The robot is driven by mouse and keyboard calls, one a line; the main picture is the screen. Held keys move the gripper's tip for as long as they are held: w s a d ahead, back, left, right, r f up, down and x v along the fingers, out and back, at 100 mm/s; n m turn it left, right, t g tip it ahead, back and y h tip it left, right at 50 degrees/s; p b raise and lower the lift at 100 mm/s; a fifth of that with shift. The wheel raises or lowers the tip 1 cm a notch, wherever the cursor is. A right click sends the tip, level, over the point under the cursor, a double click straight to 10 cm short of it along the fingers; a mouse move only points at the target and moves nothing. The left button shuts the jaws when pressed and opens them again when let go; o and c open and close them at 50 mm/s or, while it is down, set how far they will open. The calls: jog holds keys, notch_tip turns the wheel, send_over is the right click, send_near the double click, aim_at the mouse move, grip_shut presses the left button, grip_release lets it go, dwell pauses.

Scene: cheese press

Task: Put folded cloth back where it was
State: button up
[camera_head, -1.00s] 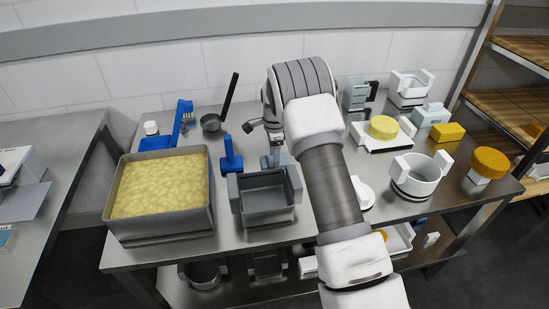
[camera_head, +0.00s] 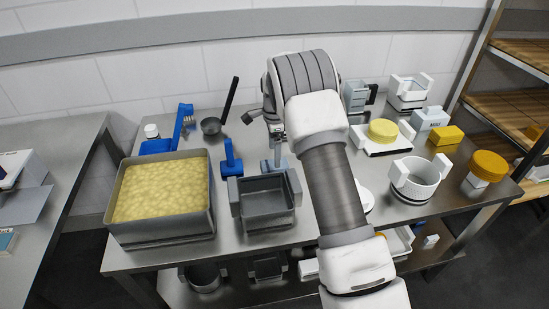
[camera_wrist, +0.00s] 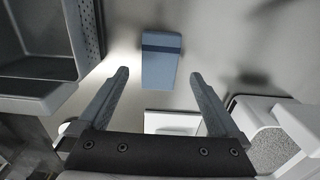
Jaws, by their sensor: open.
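The folded cloth appears to be the blue-grey flat piece with a darker band (camera_wrist: 161,62) in the wrist view. It lies on the steel table beyond my fingertips, centred between them. My gripper (camera_wrist: 159,75) is open, with its two fingers spread apart and nothing visibly clamped. In the head view my gripper (camera_head: 274,163) points down just behind the grey square mould (camera_head: 266,222). How far the fingertips are above the cloth is hard to tell.
A large tray of yellow curd (camera_head: 157,240) stands left of the mould. A blue brush-like tool (camera_head: 231,161) and a small pan (camera_head: 211,126) are behind. A white round mould (camera_head: 421,178) and yellow cheese on a scale (camera_head: 383,131) stand right of my arm.

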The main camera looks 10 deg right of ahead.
jog(key=s+r+n+t+p, duration=0.1)
jog(key=s+r+n, duration=0.3)
jog(key=r, duration=1.4)
jog(key=s+r+n+t, duration=0.2)
jog(key=s+r+n, duration=0.2)
jog(key=s+r, duration=0.55)
jog(key=s+f+n+t, duration=0.1)
jog(key=s+n, duration=0.9)
jog(key=s, duration=1.5)
jog(key=shift+f+t, duration=0.15)
jog(key=shift+t, duration=0.65)
notch_tip(320, 180, up, 10)
jog(key=p, duration=1)
jog(key=shift+r+p, duration=0.25)
jog(key=shift+p, duration=0.05)
